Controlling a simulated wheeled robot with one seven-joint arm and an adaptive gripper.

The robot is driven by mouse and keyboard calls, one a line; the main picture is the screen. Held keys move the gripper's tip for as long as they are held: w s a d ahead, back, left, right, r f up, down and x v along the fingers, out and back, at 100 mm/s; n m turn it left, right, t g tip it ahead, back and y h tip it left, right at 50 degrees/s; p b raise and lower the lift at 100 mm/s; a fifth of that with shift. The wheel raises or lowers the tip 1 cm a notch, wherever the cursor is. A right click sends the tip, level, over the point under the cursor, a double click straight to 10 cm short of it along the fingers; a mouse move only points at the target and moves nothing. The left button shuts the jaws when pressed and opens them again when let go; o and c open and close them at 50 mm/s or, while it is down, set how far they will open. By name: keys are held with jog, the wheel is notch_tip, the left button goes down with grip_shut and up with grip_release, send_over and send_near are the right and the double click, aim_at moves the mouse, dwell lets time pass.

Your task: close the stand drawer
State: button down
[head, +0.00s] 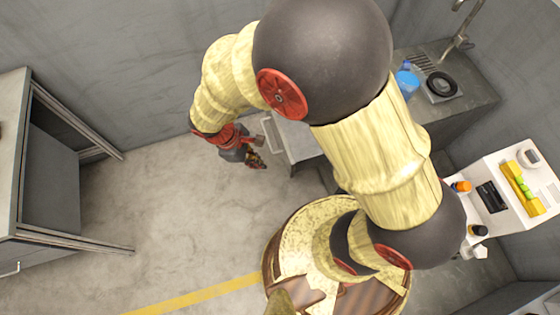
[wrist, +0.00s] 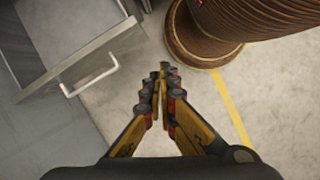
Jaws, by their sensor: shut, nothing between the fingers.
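The stand drawer (head: 300,142) is pulled out from below the grey counter, partly hidden behind my arm in the head view. Its pale bar handle (head: 268,133) faces left. In the wrist view the drawer front (wrist: 112,42) slants across the upper left, with the handle (wrist: 90,84) on it and part of the open inside behind it. My gripper (head: 258,162) is shut and empty. It is just in front of the drawer, near the handle. In the wrist view its fingertips (wrist: 166,72) are together over the floor, right of the handle and apart from it.
The counter (head: 478,92) has a sink tap, a blue container (head: 407,83) and a black reel (head: 441,84). A white table (head: 505,222) with small items is at the right. The floor (head: 170,220) between is clear.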

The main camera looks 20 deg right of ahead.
jog(key=w+f+n+t, duration=0.1)
jog(key=w+f+n, duration=0.3)
jog(key=w+n, duration=0.1)
jog(key=d+f+b, duration=0.5)
jog(key=d+f, duration=0.2)
jog(key=f, duration=0.2)
jog(key=shift+s+d+h, duration=0.15)
jog(key=shift+s+h, duration=0.05)
jog(key=shift+h, duration=0.1)
jog(key=d+p, duration=0.2)
jog(key=d, duration=2.6)
jog(key=shift+d, duration=0.2)
